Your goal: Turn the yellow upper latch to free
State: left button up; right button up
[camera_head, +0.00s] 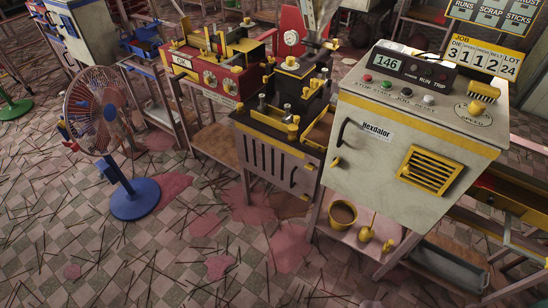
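I cannot say for certain which part is the yellow upper latch. A small yellow piece (335,162) sits on the left front edge of the grey-white control cabinet (375,165), below a black handle (344,131). Several yellow knobs and fittings (293,128) stand on the dark extruder (298,88) left of the cabinet. These parts are too small to tell whether any is turned. Neither gripper shows in the head view.
A blue fan (134,198) stands on the tiled floor at left, with scattered sticks and pink stains. A red machine (215,65) stands behind. The front left floor has no furniture.

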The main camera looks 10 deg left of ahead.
aim_at(310, 166)
jog(key=u, duration=1.45)
jog(key=i, duration=1.1)
jog(key=z, duration=1.25)
